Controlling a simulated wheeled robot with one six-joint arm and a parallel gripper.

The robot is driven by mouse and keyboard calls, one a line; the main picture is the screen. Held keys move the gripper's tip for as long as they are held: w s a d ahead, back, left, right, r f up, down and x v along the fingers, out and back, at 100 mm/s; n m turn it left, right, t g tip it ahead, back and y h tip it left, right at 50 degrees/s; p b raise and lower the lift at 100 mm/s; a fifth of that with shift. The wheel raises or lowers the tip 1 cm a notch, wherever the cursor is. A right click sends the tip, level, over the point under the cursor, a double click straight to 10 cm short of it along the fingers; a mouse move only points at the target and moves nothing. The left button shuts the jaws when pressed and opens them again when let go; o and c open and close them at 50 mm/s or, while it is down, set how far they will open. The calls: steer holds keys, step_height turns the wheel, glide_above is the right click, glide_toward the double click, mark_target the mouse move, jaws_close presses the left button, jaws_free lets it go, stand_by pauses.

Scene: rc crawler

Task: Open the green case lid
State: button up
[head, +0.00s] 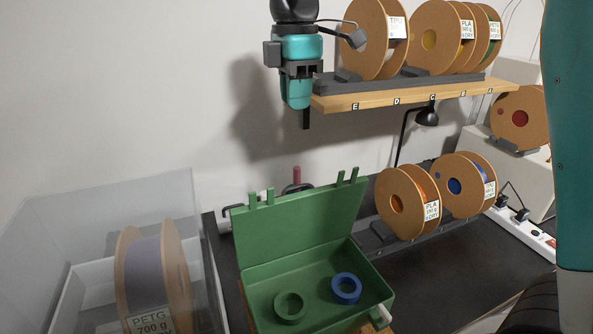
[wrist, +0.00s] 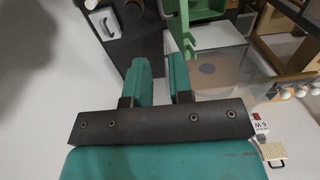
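The green case (head: 262,283) stands on the dark worktop, and its lid (head: 290,225) is raised, standing up along the back edge. A green ring (head: 289,307) and a blue ring (head: 346,288) lie inside it. My gripper (head: 305,120) hangs above and behind the lid, well apart from it, pointing down. In the wrist view my gripper (wrist: 159,62) shows two teal fingers with an empty gap between them. A green part of the case (wrist: 188,38) shows beyond the fingers at the top; most of the case is out of that view.
A wooden shelf (head: 420,95) with several spools is right beside my gripper. More spools (head: 397,203) stand right of the case. A clear box (head: 85,235) holding a spool stands to the left. A dark lamp (head: 427,116) hangs under the shelf. Dark worktop (head: 445,280) is clear at front right.

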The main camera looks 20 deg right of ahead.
steer(key=p, duration=0.3)
glide_toward(298, 212)
steer(key=w+f, duration=0.2)
steer(key=w+d+f, duration=0.1)
steer(key=w+f, duration=0.1)
steer(key=f, duration=0.1)
steer(key=shift+f, duration=0.15)
jaws_close()
